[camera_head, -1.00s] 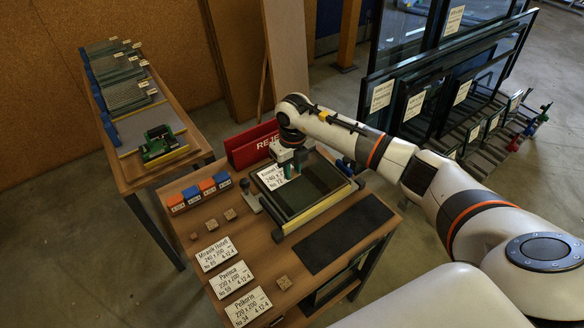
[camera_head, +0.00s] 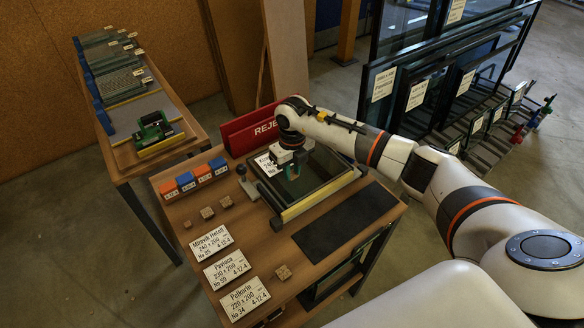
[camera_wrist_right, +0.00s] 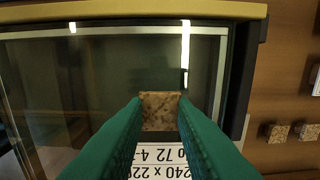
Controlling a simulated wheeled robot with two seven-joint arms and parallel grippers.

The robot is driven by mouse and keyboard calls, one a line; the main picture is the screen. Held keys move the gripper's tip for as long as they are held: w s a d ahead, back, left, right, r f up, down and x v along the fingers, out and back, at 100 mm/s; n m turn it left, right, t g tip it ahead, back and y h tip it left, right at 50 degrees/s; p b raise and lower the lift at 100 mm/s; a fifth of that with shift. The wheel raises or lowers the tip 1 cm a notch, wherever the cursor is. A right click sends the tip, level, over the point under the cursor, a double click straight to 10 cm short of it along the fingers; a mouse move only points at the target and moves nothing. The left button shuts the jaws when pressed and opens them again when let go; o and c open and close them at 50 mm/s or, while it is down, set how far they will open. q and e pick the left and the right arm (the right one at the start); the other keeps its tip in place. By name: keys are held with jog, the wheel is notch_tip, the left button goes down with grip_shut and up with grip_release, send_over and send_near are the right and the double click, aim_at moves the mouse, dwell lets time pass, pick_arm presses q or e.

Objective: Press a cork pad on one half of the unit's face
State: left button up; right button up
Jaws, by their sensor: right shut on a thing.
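My right gripper (camera_head: 291,176) is over the far left part of the glass unit (camera_head: 318,172) on the table and partly covers its white label (camera_head: 268,166). In the right wrist view its green fingers (camera_wrist_right: 160,108) are shut on a small speckled brown cork pad (camera_wrist_right: 160,112). The pad shows against the unit's glass face (camera_wrist_right: 110,70), just beside the label (camera_wrist_right: 165,160). Whether the pad touches the glass I cannot tell. My left gripper is not in view.
Several cork blocks (camera_head: 207,212) lie left of the unit, one (camera_head: 283,272) nearer the front. Blue and orange blocks (camera_head: 186,181), paper labels (camera_head: 222,270), a dark mat (camera_head: 345,222) and a red reject bin (camera_head: 250,131) surround it. Framed glass (camera_head: 400,90) stands behind at right.

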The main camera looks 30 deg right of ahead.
jog(key=shift+f, duration=0.35)
jog(key=shift+f+b, duration=0.45)
jog(key=shift+b, duration=0.05)
dwell(0.5)
jog(key=o, duration=1)
jog(key=shift+r, duration=0.1)
notch_tip(320, 180, up, 12)
jog(key=shift+d+f+b, duration=0.1)
jog(key=shift+b, duration=0.85)
jog(key=c, duration=0.4)
jog(key=f+m+p, duration=0.1)
jog(key=m+p, duration=0.1)
jog(key=f+m+p, duration=0.1)
jog(key=m+p, duration=0.1)
jog(key=shift+w+m, duration=0.1)
jog(key=shift+m, duration=0.2)
grip_shut()
jog(key=shift+f+m+p, duration=0.5)
jog(key=shift+m, duration=0.1)
jog(key=shift+f+b, duration=2.3)
jog(key=shift+f, duration=1.15)
